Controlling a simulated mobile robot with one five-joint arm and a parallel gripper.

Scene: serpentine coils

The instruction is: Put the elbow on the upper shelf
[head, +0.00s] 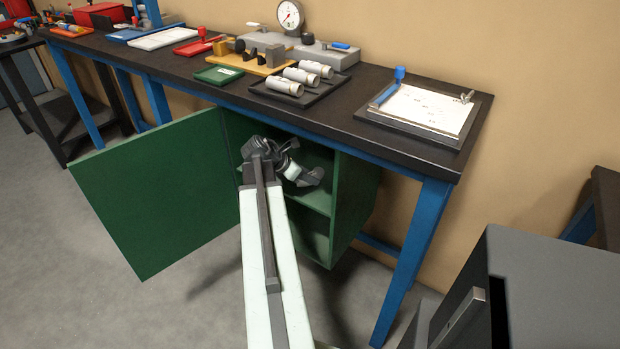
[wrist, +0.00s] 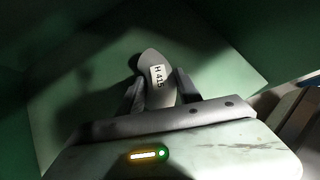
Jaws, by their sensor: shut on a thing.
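The elbow (wrist: 152,62) is a grey rounded piece with a white label reading "H 415". In the wrist view it sits between the two dark fingers of my gripper (wrist: 160,90), which is shut on it. In the head view my gripper (head: 306,178) is at the open front of the green cabinet, at the height of the upper compartment. The upper shelf (head: 314,200) shows as a green board just below it. In the wrist view a green surface lies behind the elbow; whether the elbow touches it I cannot tell. In the head view my arm hides much of the opening.
The cabinet door (head: 150,195) stands wide open to the left. The cabinet's right wall (head: 355,205) bounds the opening. The dark bench top (head: 335,105) overhangs it, with a blue leg (head: 412,260) to the right. A grey drawer unit (head: 545,290) stands at lower right.

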